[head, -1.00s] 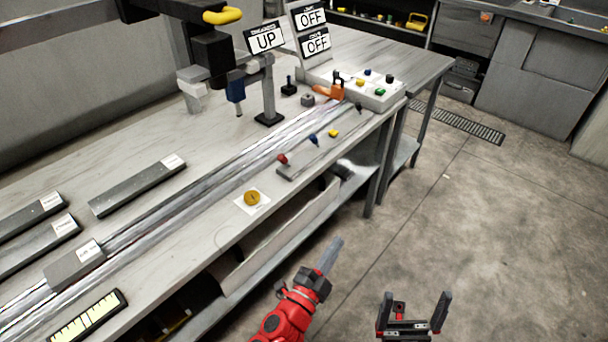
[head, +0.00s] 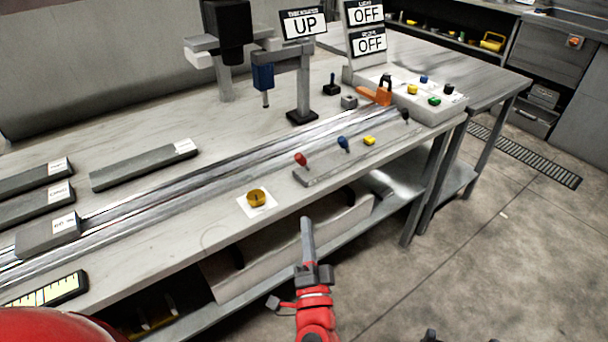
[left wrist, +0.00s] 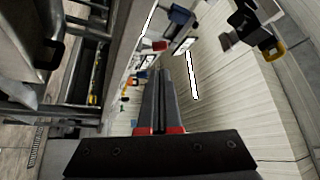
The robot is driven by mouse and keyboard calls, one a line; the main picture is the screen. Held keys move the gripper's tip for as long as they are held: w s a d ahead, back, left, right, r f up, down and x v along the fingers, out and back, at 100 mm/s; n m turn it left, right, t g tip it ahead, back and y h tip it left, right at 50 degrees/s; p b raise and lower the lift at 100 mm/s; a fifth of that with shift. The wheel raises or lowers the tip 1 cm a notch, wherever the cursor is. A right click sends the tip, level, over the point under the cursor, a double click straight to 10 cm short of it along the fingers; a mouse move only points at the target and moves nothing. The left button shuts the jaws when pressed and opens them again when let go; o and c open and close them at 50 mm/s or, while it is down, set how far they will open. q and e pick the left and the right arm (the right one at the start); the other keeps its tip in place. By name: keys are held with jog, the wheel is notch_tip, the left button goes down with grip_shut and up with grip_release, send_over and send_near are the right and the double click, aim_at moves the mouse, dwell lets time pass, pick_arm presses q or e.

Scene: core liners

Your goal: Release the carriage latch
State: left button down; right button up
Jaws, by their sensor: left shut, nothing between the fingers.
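An orange clamp-like piece with a black handle (head: 378,95) sits at the far end of the metal rails on the bench. I cannot tell which part is the carriage latch. My left gripper (head: 306,222) is shut and empty, in front of the bench edge, apart from these parts. Its closed fingers also show in the left wrist view (left wrist: 161,100). Only the fingertips of my right gripper (head: 459,337) show at the bottom edge, spaced apart.
A yellow round piece (head: 257,197) lies on a white square near the front edge. A control box with coloured buttons (head: 425,98) stands beyond the rails. Open floor (head: 470,240) lies right of the bench.

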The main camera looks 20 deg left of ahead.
aim_at(301, 163)
pick_arm(q)
jog(key=p+x, duration=0.2)
jog(key=x, duration=1)
jog(key=shift+w+a+r+p, duration=0.1)
jog(key=shift+w+r+p, duration=0.1)
jog(key=shift+w+p, duration=0.15)
jog(key=shift+w+a+r, duration=0.1)
jog(key=shift+w+a, duration=0.1)
jog(key=shift+w, duration=0.4)
